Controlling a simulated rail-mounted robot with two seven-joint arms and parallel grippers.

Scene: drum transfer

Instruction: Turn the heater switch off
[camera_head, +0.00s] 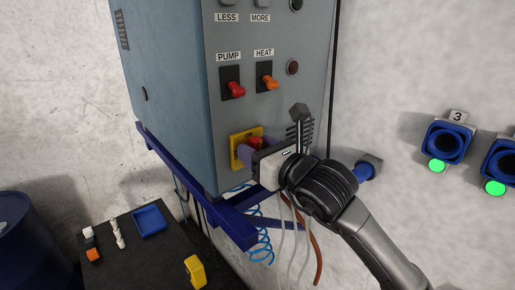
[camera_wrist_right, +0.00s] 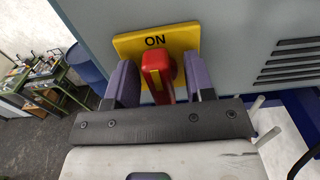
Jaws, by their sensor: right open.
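The switch labelled HEAT (camera_head: 270,83) is an orange lever on a black plate on the grey front of the cabinet in the head view; its lever points downward. Below it, a red rotary handle (camera_wrist_right: 158,72) stands on a yellow plate (camera_wrist_right: 186,42), with ON printed above the handle. The handle also shows in the head view (camera_head: 256,142). My right gripper (camera_head: 252,152) is at this handle, below the HEAT switch. Its purple fingers are open, one on each side of the handle, with gaps between. My left gripper is not in view.
The PUMP switch (camera_head: 235,90), with a red lever pointing down, is left of HEAT. A dark lamp (camera_head: 292,67) is to the right. A blue frame (camera_head: 190,180) and hoses (camera_head: 290,235) are below. Blue sockets (camera_head: 447,142) are on the right wall.

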